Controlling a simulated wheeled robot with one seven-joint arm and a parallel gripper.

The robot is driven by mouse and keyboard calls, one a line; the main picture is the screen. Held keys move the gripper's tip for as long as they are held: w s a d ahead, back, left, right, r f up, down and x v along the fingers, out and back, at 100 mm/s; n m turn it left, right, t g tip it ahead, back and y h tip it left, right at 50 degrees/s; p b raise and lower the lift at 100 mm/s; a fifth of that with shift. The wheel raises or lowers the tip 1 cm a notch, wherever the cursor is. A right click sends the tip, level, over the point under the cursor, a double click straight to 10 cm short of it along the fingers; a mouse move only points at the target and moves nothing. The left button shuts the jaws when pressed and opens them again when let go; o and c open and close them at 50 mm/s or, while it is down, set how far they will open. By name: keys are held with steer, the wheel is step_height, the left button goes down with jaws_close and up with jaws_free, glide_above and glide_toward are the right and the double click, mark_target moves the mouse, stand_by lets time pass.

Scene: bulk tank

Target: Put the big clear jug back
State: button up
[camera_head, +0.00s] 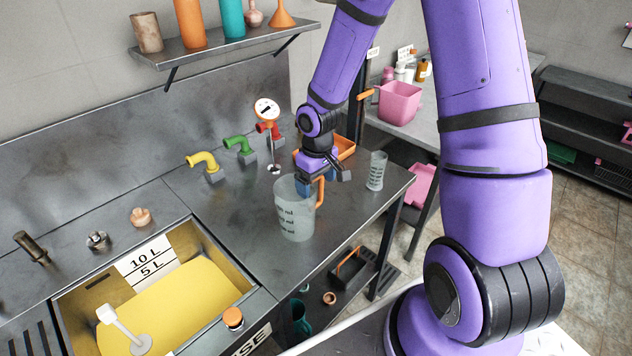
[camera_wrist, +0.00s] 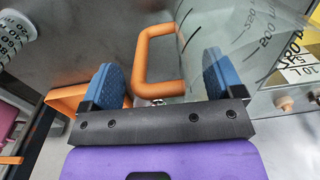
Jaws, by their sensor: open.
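The big clear jug (camera_head: 294,212) stands upright on the metal counter, right of the sink. It has dark volume marks and an orange handle (camera_head: 320,191) on its right side. My gripper (camera_head: 318,185) is at the jug's handle side. In the wrist view, my gripper (camera_wrist: 160,88) is open, with its blue finger pads on either side of the orange handle (camera_wrist: 150,62). The right pad overlaps the clear wall of the jug (camera_wrist: 240,50); I cannot tell whether it touches. The handle is not gripped.
A smaller clear measuring cylinder (camera_head: 376,171) stands right of the jug. An orange tray (camera_head: 343,148) is behind my gripper. Yellow (camera_head: 204,162), green and red taps line the back. The sink (camera_head: 75,305) holds yellow liquid. A shelf (camera_head: 215,47) hangs above.

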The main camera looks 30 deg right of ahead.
steer(key=r, duration=1.1)
steer(key=shift+d+r, duration=0.2)
steer(key=shift+d, duration=0.05)
steer(key=s+r+m+t+h, duration=0.25)
steer(key=s+r, duration=0.75)
steer(key=r, duration=0.5)
steer(key=s+r+t+y, duration=0.1)
steer(key=s+r, duration=0.2)
steer(key=s, duration=0.3)
steer(key=s+r+t+y, duration=0.1)
steer(key=s+r, duration=0.2)
steer(key=s, duration=0.4)
steer(key=shift+r+m+t, duration=0.3)
steer(key=shift+m+t, duration=0.05)
steer(key=shift+m, duration=0.1)
steer(key=shift+a, duration=0.1)
